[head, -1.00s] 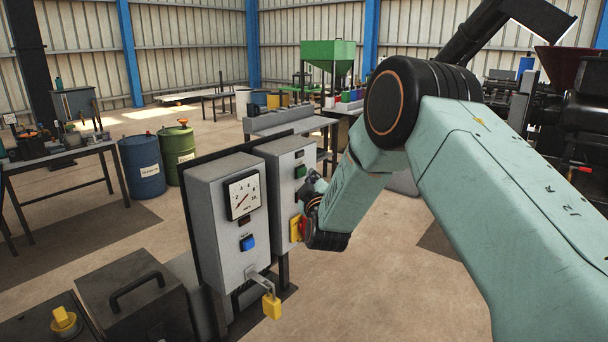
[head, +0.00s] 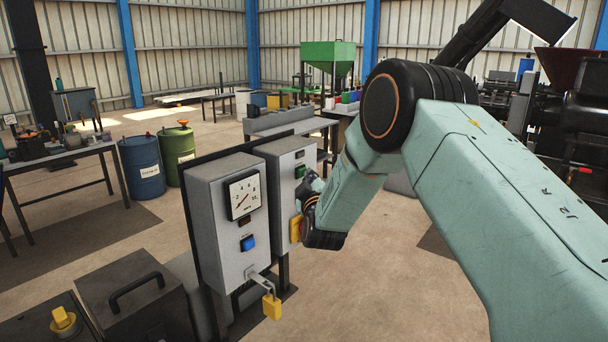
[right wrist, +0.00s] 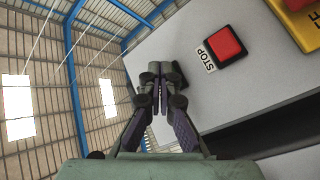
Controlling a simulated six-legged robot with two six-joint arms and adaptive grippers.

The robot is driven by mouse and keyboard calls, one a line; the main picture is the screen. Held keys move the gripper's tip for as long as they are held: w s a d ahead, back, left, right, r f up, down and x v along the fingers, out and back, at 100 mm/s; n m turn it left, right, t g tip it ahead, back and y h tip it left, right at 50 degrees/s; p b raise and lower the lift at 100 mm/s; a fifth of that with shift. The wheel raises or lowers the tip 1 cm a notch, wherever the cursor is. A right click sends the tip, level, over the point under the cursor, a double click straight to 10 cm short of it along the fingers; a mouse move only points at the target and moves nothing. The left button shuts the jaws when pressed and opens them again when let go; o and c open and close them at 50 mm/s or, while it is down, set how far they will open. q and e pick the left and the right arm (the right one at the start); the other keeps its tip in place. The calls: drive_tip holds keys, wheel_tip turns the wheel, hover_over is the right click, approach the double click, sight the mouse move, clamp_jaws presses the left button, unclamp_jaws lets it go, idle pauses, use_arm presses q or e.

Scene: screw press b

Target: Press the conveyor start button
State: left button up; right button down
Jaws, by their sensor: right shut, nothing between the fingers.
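The grey control box (head: 284,165) at the back carries a green button (head: 300,172) high on its front, which I take for the conveyor start button. My right gripper (head: 306,186) is shut and empty in front of this box, with its tips close to the green button. In the right wrist view the shut fingers (right wrist: 158,72) point at the grey panel, beside a square red button (right wrist: 226,43) labelled STOP. The green button does not show there; the fingertips may cover it. Contact cannot be told. My left gripper is not in view.
A nearer grey box (head: 226,215) has a dial, a blue button (head: 248,243) and a yellow padlock (head: 272,306). A yellow plate (head: 295,229) sits low on the back box. Drums (head: 142,166) and benches stand farther back. Open floor lies right of the boxes.

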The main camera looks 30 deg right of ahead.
drive_tip(key=shift+w+a, duration=0.1)
drive_tip(key=shift+w, duration=0.1)
idle(0.4)
drive_tip(key=shift+s, duration=0.1)
drive_tip(key=shift+s+d+r+p, duration=0.1)
drive_tip(key=shift+s+d+p, duration=0.1)
drive_tip(key=shift+s, duration=0.2)
drive_tip(key=shift+s+d+p, duration=0.15)
drive_tip(key=shift+s+p, duration=0.05)
drive_tip(key=shift+s, duration=0.2)
drive_tip(key=s+p, duration=0.1)
drive_tip(key=s+d, duration=0.1)
drive_tip(key=s, duration=0.1)
drive_tip(key=s+d+p, duration=0.1)
drive_tip(key=shift+s+p, duration=0.3)
drive_tip(key=shift+p, duration=0.05)
idle(0.6)
